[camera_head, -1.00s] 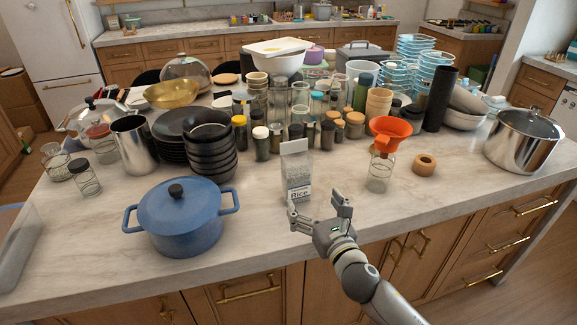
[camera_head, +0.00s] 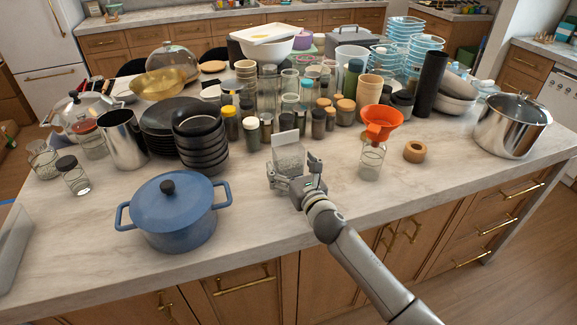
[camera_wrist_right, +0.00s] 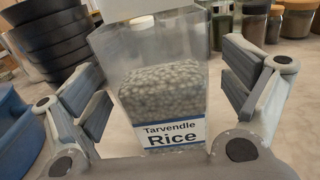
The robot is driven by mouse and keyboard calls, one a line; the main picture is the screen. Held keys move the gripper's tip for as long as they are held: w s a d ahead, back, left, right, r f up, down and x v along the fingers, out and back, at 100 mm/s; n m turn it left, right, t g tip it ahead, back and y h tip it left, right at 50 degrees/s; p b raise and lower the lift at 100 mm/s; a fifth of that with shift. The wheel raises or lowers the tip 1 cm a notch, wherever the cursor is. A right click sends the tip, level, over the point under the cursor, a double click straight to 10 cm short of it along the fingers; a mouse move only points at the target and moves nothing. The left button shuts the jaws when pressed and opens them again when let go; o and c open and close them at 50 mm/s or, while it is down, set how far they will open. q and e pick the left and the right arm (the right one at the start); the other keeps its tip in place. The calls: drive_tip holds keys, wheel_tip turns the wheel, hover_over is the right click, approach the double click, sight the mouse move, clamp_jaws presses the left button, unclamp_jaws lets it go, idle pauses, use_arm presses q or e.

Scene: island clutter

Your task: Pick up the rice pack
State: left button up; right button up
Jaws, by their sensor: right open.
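The rice pack (camera_head: 289,156) is a clear upright pack with a pale top, standing on the island counter. In the right wrist view the rice pack (camera_wrist_right: 164,85) shows its grains and a white label reading "Tarvendle Rice". My right gripper (camera_head: 294,176) is open, with the pack between its fingers. In the right wrist view one finger of the right gripper (camera_wrist_right: 168,98) is on each side of the pack, with visible gaps. In the head view the gripper hides the pack's lower part. My left gripper is not in view.
A blue lidded pot (camera_head: 173,212) stands to the left at the front. A stack of black bowls (camera_head: 201,140) is behind it. A jar with an orange funnel (camera_head: 381,122) stands to the right. Several jars crowd behind the pack. The counter's front edge is clear.

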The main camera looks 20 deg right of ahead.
sight(292, 158)
drive_tip(key=shift+w+a, duration=0.15)
drive_tip(key=shift+w, duration=0.75)
drive_tip(key=c, duration=1.3)
drive_tip(key=shift+r, duration=0.45)
wheel_tip(292, 158, up, 2)
drive_tip(key=shift+r, duration=0.25)
drive_tip(key=s+r, duration=0.1)
drive_tip(key=s+d+r, duration=0.1)
drive_tip(key=r, duration=0.1)
drive_tip(key=s+r, duration=0.2)
drive_tip(key=shift+d+p, duration=0.3)
drive_tip(key=s+d+r, duration=0.1)
drive_tip(key=s, duration=0.2)
drive_tip(key=s+d+r+b, duration=0.1)
drive_tip(key=s+r, duration=0.1)
drive_tip(key=s, duration=0.1)
drive_tip(key=s+d+r, duration=0.1)
drive_tip(key=s, duration=0.2)
drive_tip(key=shift+s+r, duration=0.2)
drive_tip(key=shift+r, duration=0.15)
